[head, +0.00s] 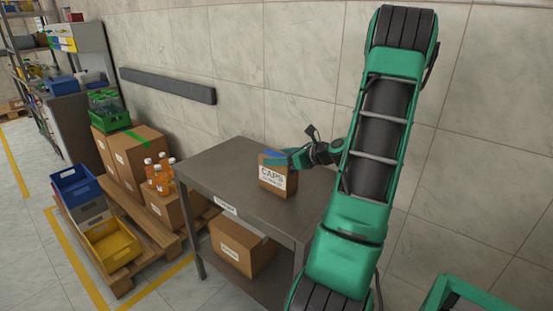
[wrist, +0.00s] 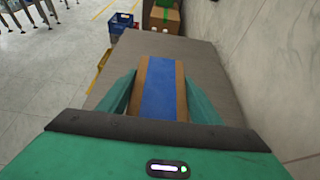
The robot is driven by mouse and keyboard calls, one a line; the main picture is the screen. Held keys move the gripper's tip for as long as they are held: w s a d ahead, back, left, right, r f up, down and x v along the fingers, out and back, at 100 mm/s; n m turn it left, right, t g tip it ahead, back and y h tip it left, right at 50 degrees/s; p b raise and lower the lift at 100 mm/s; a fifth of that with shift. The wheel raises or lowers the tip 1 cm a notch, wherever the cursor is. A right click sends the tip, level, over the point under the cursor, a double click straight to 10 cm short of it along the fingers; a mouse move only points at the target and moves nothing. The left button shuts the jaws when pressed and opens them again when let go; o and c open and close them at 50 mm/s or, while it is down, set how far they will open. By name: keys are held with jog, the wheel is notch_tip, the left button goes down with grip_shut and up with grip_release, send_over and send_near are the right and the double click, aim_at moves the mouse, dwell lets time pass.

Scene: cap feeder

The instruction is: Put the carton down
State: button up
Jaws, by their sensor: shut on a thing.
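The carton (head: 277,177) is a small brown box with a white "CAPS" label and blue tape on top. It is upright at the grey metal table (head: 226,172), over the right part of its top. I cannot tell whether its bottom touches the tabletop. My gripper (head: 287,160) is shut on the carton from above. In the wrist view the carton's blue-taped top (wrist: 159,90) sits between the two green fingers, one on each side. The carton's far side is hidden.
The tabletop left of the carton is clear. Another box (head: 240,247) is on the lower shelf. A pallet at left bears boxes, orange bottles (head: 159,176), a green crate (head: 109,121), and blue and yellow bins (head: 112,243). A tiled wall stands behind the table.

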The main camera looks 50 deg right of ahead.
jog(key=o, duration=1.7)
jog(key=shift+f, duration=0.1)
jog(key=shift+o, duration=0.2)
jog(key=shift+s, duration=0.1)
jog(key=a+v, duration=0.1)
jog(key=v, duration=1.1)
jog(key=shift+d, duration=0.45)
jog(key=shift+a, duration=0.1)
